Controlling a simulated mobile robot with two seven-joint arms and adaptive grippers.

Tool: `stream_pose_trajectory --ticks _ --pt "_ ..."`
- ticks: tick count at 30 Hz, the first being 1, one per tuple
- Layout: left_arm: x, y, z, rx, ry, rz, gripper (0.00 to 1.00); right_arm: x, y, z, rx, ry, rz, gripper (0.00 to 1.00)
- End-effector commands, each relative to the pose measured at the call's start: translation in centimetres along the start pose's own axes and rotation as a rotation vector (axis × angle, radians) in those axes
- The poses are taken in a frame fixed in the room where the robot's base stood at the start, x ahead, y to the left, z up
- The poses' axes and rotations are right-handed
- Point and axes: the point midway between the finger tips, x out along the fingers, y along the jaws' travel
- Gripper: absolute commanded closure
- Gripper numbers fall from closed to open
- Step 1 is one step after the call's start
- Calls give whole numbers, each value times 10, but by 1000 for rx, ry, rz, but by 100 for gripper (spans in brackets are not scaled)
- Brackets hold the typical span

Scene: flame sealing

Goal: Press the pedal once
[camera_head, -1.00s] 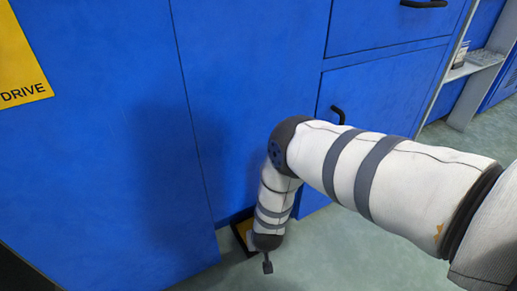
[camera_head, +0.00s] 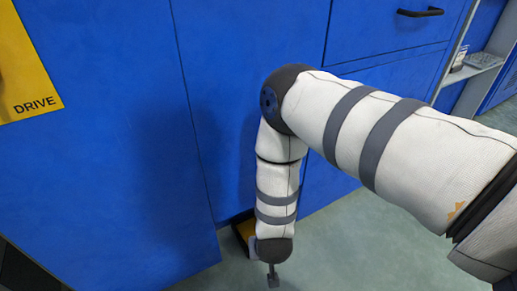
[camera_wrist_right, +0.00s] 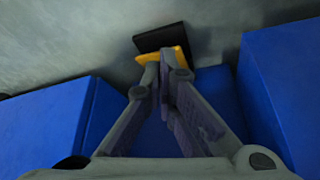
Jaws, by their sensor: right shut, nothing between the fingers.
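The pedal is yellow and black. It sits low on the floor in the recess between the blue cabinet fronts, and in the head view my right forearm covers most of it, leaving a yellow and dark edge (camera_head: 243,229). In the right wrist view the yellow part of the pedal (camera_wrist_right: 158,55) and its black part show just beyond my fingertips. My right gripper (camera_wrist_right: 165,68) is shut and empty, pointing at the pedal's yellow edge; I cannot tell whether it touches. My left gripper is out of view.
Blue cabinet walls (camera_wrist_right: 48,115) stand on both sides of the recess. A yellow DRIVE sign (camera_head: 28,75) is on the left panel. A dark drawer handle (camera_head: 420,12) sticks out at upper right. The green-grey floor (camera_head: 345,245) is open at right.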

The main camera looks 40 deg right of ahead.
Motion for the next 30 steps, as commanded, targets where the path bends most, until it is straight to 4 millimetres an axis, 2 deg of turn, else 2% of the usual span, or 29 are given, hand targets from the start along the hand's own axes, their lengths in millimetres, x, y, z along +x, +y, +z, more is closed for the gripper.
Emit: stream_pose_trajectory --ticks 3,8,30 --pt "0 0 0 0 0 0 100 -18 0 0 -2 0 -1 100" --pt "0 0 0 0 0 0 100 -29 0 0 -1 0 0 100" --pt "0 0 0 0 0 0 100 -30 0 0 -1 0 0 100"
